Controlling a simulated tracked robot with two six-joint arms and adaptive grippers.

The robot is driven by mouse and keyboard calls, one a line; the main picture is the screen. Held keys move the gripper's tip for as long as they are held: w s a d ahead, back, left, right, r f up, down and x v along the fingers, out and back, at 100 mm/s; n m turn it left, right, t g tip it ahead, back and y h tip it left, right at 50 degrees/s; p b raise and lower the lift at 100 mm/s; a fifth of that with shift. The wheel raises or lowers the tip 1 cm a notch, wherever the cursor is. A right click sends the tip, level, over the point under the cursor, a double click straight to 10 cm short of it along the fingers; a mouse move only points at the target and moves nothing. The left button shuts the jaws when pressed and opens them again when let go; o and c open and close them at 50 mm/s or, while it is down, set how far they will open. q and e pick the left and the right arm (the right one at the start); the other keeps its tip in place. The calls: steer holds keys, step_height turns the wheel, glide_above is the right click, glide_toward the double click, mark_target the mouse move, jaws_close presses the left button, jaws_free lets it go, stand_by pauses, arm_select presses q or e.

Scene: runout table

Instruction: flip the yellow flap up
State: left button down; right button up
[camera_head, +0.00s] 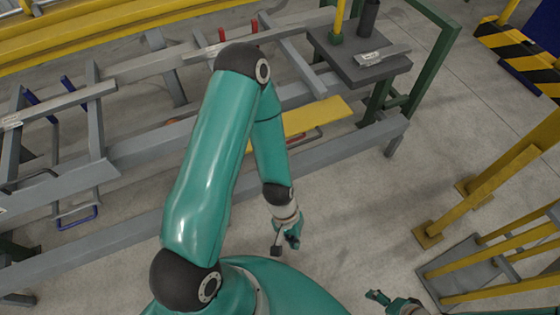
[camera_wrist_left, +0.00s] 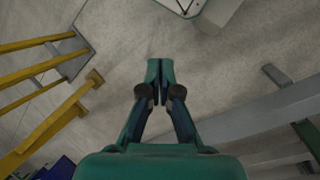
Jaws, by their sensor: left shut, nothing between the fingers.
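The yellow flap (camera_head: 318,116) shows in the head view as a flat yellow plate between the grey rails of the runout table, right of my left arm. It looks roughly level; my arm covers its left end. My left gripper (camera_head: 284,244) hangs over the floor on the near side of the table, apart from the flap. In the left wrist view its fingertips (camera_wrist_left: 160,70) are together with nothing between them; the flap is not seen there. My right gripper (camera_head: 379,297) is at the bottom edge of the head view, partly seen, its opening unclear.
The near grey rail (camera_head: 345,143) runs between my left gripper and the flap. A dark plate (camera_head: 365,68) on a green frame stands beyond the flap. Yellow posts (camera_head: 485,185) and a yellow-railed structure (camera_head: 480,270) stand at right. The floor between is clear.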

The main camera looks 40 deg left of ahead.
arm_select(q)
steer(key=w+a+f+n+t+h+b, duration=0.1)
steer(key=a+f+n+h+b, duration=0.1)
steer(key=f+n+h+b, duration=0.4)
steer(key=w+a+f+n+t+h+b, duration=0.1)
steer(key=w+a+f+n+h+b, duration=0.15)
steer(key=f+n+b, duration=0.6)
steer(key=w+a+r+n+t+y+b, duration=0.1)
steer(key=w+a+n+t+y+b, duration=0.1)
steer(key=w+a+n+t+b, duration=0.2)
steer(key=w+a+r+n+t+y+b, duration=0.1)
steer(key=w+a+n+t+y+b, duration=0.2)
steer(key=a+n+t+b, duration=0.7)
steer(key=a+t, duration=0.2)
steer(key=a, duration=0.9)
steer(key=shift+w+t+y, duration=0.3)
steer(key=shift+w+y, duration=0.05)
arm_select(e)
step_height(320, 180, down, 31)
arm_select(q)
steer(key=shift+w, duration=0.1)
